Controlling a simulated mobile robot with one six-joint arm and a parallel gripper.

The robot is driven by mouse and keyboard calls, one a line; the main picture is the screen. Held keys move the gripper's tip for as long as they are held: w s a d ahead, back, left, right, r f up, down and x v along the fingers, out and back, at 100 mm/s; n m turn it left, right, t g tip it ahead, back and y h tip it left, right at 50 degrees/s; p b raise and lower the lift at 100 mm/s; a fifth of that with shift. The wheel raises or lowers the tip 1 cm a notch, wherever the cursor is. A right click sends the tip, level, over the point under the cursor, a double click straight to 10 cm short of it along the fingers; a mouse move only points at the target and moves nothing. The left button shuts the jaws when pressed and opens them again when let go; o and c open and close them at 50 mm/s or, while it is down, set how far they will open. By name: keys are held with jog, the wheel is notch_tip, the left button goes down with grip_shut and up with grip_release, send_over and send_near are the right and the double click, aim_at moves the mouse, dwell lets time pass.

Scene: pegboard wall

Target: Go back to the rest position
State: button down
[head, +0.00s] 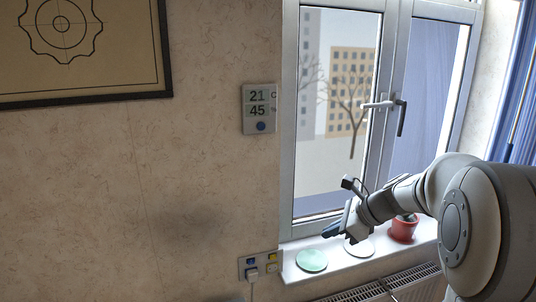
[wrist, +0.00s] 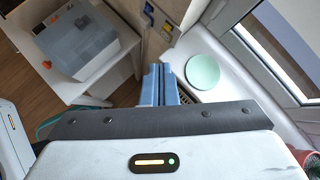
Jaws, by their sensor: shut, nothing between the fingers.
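My gripper (head: 332,230) is at the lower right in the head view, in front of the window sill. Its blue fingers also show in the wrist view (wrist: 160,72), shut together with nothing between them. My arm reaches in from the right edge of the head view. No object of the task shows in the gripper.
The sill (head: 340,276) bears a green disc (head: 312,261), a pale disc (head: 360,248) and a red pot (head: 404,229). A wall socket (head: 258,267) with a plug and a thermostat (head: 259,109) are on the wall. A white table (wrist: 122,72) holds a grey box (wrist: 82,45).

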jog(key=s+f+n+g+h, duration=0.1)
jog(key=s+f+n+h, duration=0.2)
jog(key=s+n, duration=1.9)
jog(key=s+h, duration=0.4)
jog(key=shift+a+g, duration=0.4)
jog(key=shift+f, duration=0.1)
